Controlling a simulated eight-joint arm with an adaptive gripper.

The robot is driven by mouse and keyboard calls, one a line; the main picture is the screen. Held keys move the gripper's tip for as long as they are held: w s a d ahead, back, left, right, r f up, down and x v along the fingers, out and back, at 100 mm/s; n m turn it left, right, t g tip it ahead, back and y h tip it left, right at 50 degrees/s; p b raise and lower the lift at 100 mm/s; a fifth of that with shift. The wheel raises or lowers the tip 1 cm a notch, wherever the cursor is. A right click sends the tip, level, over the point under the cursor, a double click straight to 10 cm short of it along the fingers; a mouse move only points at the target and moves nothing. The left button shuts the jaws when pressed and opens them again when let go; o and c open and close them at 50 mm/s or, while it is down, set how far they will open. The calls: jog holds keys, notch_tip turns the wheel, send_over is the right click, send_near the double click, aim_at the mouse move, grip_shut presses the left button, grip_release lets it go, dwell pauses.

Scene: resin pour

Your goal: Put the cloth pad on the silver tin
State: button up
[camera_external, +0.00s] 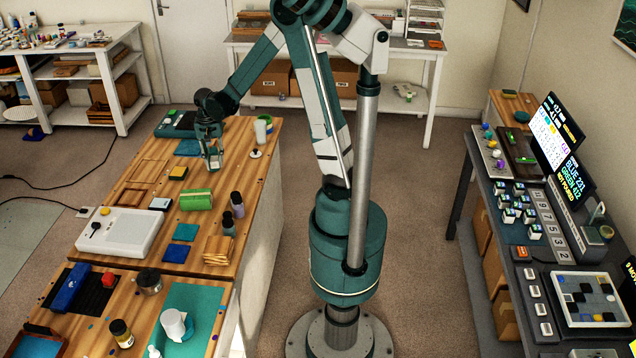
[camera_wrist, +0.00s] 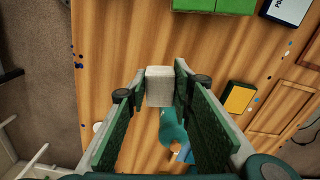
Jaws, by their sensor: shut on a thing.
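My gripper (camera_external: 212,158) is over the far part of the wooden bench. In the wrist view my gripper (camera_wrist: 160,95) has its fingers on either side of a small pale, off-white block (camera_wrist: 158,84), which looks like the cloth pad. It is held at the fingertips, above the bench top. In the external view the pad is small and mostly hidden by the fingers. A round metallic tin with a dark top, likely the silver tin (camera_external: 149,281), stands on the near part of the bench, well away from my gripper. The tin is not visible in the wrist view.
A green block (camera_external: 196,200), a yellow-topped sponge (camera_external: 178,173) and a white device (camera_external: 118,232) lie between gripper and tin. Dark bottles (camera_external: 238,204) stand near the right edge.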

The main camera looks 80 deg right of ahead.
jog(key=w+a+r+n+p, duration=0.1)
jog(key=w+a+r+n, duration=0.15)
jog(key=a, duration=1.05)
jog(key=w+a+r+n+p, duration=0.1)
jog(key=w+a+r+n, duration=0.2)
jog(key=a, duration=1)
jog(key=w+a+r+n+p, duration=0.15)
jog(key=w+a, duration=0.25)
jog(key=a, duration=1)
jog(key=s+a+r+n+p, duration=0.1)
jog(key=s+a+n, duration=0.2)
jog(key=a, duration=0.9)
jog(key=s+a+r+n+p, duration=0.1)
jog(key=s+a+r+n, duration=0.1)
jog(key=s+a, duration=0.7)
jog(key=s+a+r+n+p, duration=0.1)
jog(key=s+a, duration=0.5)
jog(key=a, duration=1.1)
jog(key=r+n, duration=0.1)
jog(key=n, duration=0.1)
jog(key=shift+r+n, duration=0.15)
jog(key=shift+n, duration=0.15)
jog(key=shift+p, duration=0.3)
send_over(172, 317)
jog(key=shift+f, duration=2.95)
jog(key=shift+f, duration=2.1)
